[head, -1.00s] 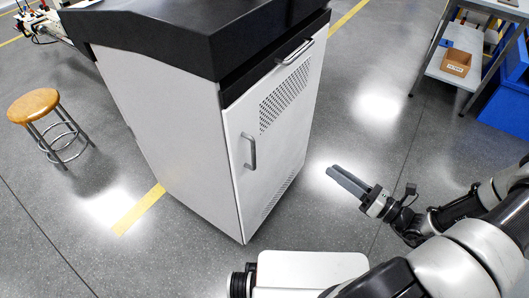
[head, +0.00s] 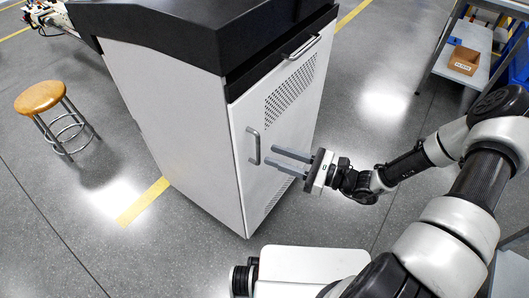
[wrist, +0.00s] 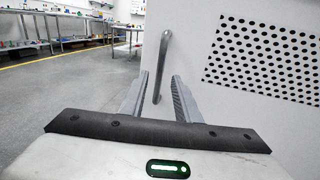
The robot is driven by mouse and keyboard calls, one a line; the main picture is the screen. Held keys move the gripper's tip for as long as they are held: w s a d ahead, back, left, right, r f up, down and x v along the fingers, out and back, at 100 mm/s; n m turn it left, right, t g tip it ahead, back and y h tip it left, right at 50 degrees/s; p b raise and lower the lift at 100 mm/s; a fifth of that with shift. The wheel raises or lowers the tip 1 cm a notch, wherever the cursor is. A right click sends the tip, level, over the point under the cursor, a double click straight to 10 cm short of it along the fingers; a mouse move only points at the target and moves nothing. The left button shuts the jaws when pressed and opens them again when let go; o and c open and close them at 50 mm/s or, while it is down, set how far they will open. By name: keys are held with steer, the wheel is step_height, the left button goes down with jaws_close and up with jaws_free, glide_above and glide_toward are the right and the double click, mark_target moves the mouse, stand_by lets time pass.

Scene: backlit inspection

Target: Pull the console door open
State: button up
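The console door (head: 285,135) is a white panel with a perforated patch, and it looks closed on the grey-white console. Its grey vertical bar handle (head: 253,146) is near the door's left edge. My gripper (head: 275,156) points at the handle from the right, fingers apart and empty, with the fingertips a short way from the bar in the head view. In the wrist view, the handle (wrist: 162,62) stands upright ahead, between the two open fingers (wrist: 160,95) in the picture. Whether the bar is between the fingers in depth, I cannot tell.
The console's black top (head: 200,35) overhangs the door, with a second bar handle (head: 302,47) above it. A wooden stool (head: 40,98) stands left. A shelf unit with a cardboard box (head: 464,61) is at upper right.

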steer(key=shift+x, duration=2.25)
jaws_close()
